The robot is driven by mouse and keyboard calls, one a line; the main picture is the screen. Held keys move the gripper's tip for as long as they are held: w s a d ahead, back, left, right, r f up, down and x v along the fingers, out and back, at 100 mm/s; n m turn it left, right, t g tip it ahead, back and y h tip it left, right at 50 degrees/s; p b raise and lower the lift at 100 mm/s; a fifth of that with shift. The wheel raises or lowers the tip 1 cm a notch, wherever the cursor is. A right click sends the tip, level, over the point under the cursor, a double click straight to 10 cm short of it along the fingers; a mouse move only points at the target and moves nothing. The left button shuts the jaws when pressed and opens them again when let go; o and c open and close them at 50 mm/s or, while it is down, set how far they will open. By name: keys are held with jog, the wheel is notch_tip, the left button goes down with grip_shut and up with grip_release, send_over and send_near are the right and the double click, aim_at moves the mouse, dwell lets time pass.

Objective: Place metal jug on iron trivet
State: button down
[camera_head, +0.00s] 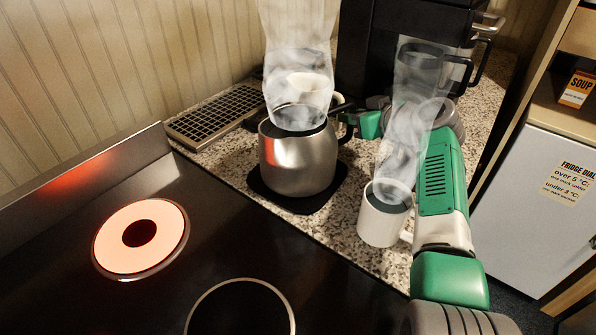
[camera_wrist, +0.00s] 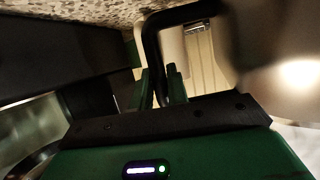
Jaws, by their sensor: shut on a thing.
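The metal jug (camera_head: 298,160) is a steaming silver pot, upright over the black iron trivet (camera_head: 306,206) on the speckled counter. Its base appears to rest on the trivet, whose dark edges show around it. The jug's body also shows blurred in the wrist view (camera_wrist: 285,55), at the right. My gripper (camera_head: 356,120) is at the jug's right side, partly hidden by steam and my arm. In the wrist view its fingers (camera_wrist: 163,85) are shut on the jug's black handle (camera_wrist: 150,45).
A steaming white mug (camera_head: 382,222) stands right of the jug, close to my arm. The cooktop (camera_head: 190,270) has a glowing red burner (camera_head: 165,238) at left. A metal grate (camera_head: 215,115) lies behind left, and a black machine (camera_head: 400,40) stands behind.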

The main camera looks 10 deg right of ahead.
jog(key=shift+f+b, duration=0.25)
jog(key=shift+b, duration=0.1)
jog(key=c, duration=1.3)
grip_release()
jog(key=o, duration=0.3)
jog(key=shift+f, duration=0.1)
jog(key=shift+o, duration=0.2)
jog(key=v, duration=0.7)
jog(key=shift+s+r, duration=0.2)
jog(key=shift+s, duration=0.1)
jog(key=shift+d, duration=0.1)
